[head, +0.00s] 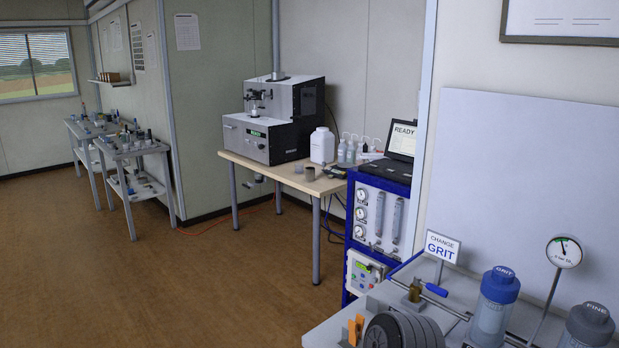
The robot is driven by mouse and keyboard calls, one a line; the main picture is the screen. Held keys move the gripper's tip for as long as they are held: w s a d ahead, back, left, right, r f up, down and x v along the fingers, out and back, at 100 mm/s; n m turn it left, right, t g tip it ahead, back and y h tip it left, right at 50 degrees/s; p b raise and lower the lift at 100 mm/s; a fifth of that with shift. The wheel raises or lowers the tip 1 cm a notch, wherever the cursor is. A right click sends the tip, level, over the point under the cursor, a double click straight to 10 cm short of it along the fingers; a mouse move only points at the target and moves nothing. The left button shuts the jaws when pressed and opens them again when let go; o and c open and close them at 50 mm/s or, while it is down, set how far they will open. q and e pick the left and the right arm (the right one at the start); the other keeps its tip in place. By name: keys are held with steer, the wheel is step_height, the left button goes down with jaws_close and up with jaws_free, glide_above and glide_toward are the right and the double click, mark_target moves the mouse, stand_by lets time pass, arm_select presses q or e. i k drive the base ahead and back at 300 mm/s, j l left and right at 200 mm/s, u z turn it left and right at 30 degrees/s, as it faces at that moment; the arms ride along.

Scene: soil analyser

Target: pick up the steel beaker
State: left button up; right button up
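A small dark grey cup (310,174), which looks like the steel beaker, stands near the front edge of the light wooden table (262,169). It is small at this distance, so I cannot be sure of its material. A small grey piece (298,169) lies just left of it. Neither of my grippers shows in the head view.
A grey and black analyser (265,137), a white jug (322,146) and several bottles (350,152) stand on the table. A blue rack (377,215) with a laptop (403,141) is on its right. A bench with grit jars (497,303) fills the lower right.

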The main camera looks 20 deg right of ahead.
mark_target(310, 172)
steer(key=i+j+u, duration=0.2)
steer(key=i, duration=0.25)
steer(key=i+j+u, duration=0.25)
steer(key=i, duration=0.25)
steer(key=i+u, duration=0.2)
steer(key=i, duration=0.3)
steer(key=i+l+z, duration=0.1)
steer(key=i+z, duration=0.35)
steer(key=i+j+z, duration=0.1)
steer(key=i+z, duration=0.4)
steer(key=i+j+z, duration=0.3)
steer(key=i+z, duration=0.15)
steer(key=i+l+z, duration=0.15)
steer(key=i+z, duration=0.6)
steer(key=i+j+z, duration=0.15)
steer(key=i+z, duration=0.2)
steer(key=i, duration=0.2)
steer(key=i+z, duration=0.15)
steer(key=i, duration=0.3)
steer(key=i+j+z, duration=0.1)
steer(key=i, duration=0.35)
steer(key=i+j+z, duration=0.15)
steer(key=i, duration=0.3)
steer(key=i+j+z, duration=0.15)
steer(key=i+j, duration=0.15)
steer(key=i, duration=0.15)
